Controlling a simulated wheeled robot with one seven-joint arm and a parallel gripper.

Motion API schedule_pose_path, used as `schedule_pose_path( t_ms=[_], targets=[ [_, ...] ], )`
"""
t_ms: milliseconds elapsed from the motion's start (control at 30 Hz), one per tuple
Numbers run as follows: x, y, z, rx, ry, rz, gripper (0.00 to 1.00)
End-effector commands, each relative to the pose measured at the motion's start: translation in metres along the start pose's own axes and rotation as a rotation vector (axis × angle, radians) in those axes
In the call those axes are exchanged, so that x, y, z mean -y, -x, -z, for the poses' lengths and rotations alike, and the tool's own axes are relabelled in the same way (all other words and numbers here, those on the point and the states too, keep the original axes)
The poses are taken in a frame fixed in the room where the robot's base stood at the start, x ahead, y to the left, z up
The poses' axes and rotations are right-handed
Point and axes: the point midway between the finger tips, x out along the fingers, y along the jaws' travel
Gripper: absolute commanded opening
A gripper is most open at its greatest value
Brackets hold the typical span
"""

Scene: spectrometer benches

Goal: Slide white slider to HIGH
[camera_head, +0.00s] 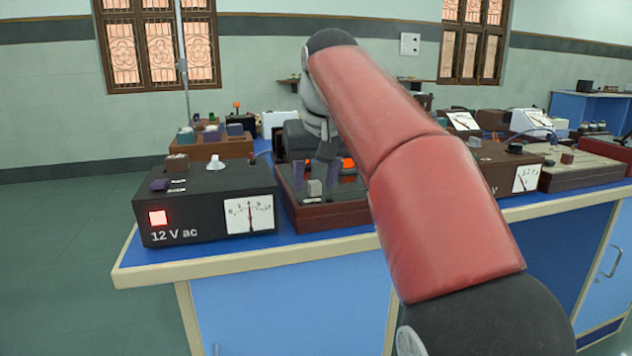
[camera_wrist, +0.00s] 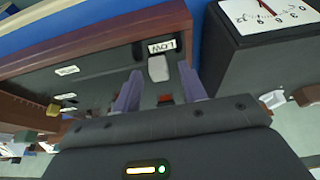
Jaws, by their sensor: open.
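The white slider (camera_wrist: 158,68) is a small pale block on the dark panel of a wooden-framed box (camera_wrist: 105,30). It sits right beside the LOW label (camera_wrist: 162,46) in the wrist view. In the head view the slider (camera_head: 315,188) is near the front of the box (camera_head: 330,218). My gripper (camera_wrist: 159,72) is open, its two purple-grey fingers on either side of the slider, with a gap visible on each side. In the head view my gripper (camera_head: 316,175) points down over the panel. No HIGH label is readable; my gripper covers part of the panel.
A black 12 V ac supply (camera_head: 205,205) with a meter stands close on the left of the box. My red arm hides much of the bench to the right, where a brown meter box (camera_head: 505,170) stands. The blue bench's front edge (camera_head: 250,256) is clear.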

Motion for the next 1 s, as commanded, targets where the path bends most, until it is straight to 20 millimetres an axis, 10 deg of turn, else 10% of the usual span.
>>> schedule_pose_path(
  t_ms=[267, 600, 1000],
  targets=[
    [0.0, -0.002, 0.0, 0.0, 0.0, 0.0, 0.42],
    [0.0, -0.002, 0.0, 0.0, 0.0, 0.0, 0.0],
    [-0.035, 0.003, 0.002, 0.001, -0.007, -0.003, 0.0]
  ],
)
